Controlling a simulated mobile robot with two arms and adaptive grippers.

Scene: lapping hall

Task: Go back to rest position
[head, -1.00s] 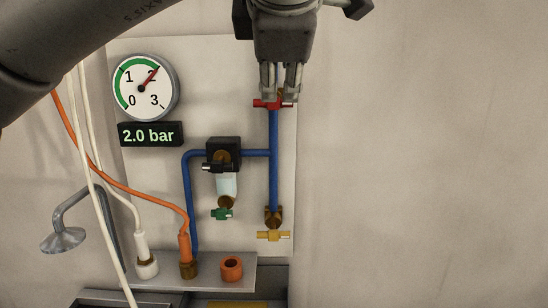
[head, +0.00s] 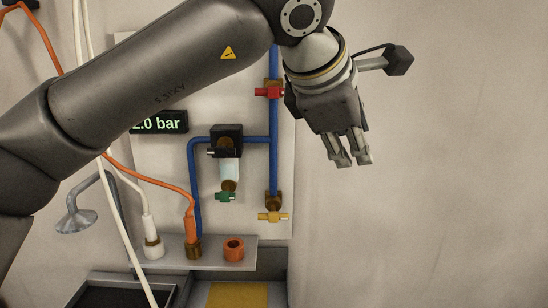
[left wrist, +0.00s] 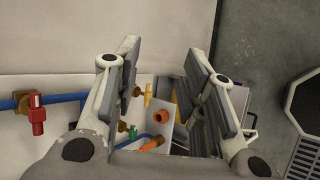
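My left gripper (head: 350,163) hangs right of the blue pipe in the head view, in front of bare wall. It is open and empty; the left wrist view shows a clear gap between its two finger pads (left wrist: 165,95). The red valve (head: 268,92) on the blue pipe is apart from the gripper, to its left. It also shows at the left of the left wrist view (left wrist: 37,113). My left arm crosses the head view and hides the pressure gauge. My right gripper is in neither view.
The display (head: 160,122), partly covered by my arm, ends in ".0 bar". A green valve (head: 225,197) and a yellow valve (head: 272,217) sit lower. A shelf (head: 215,250) holds white and orange hose fittings and an orange socket (head: 233,249). Hoses hang left. The wall at right is clear.

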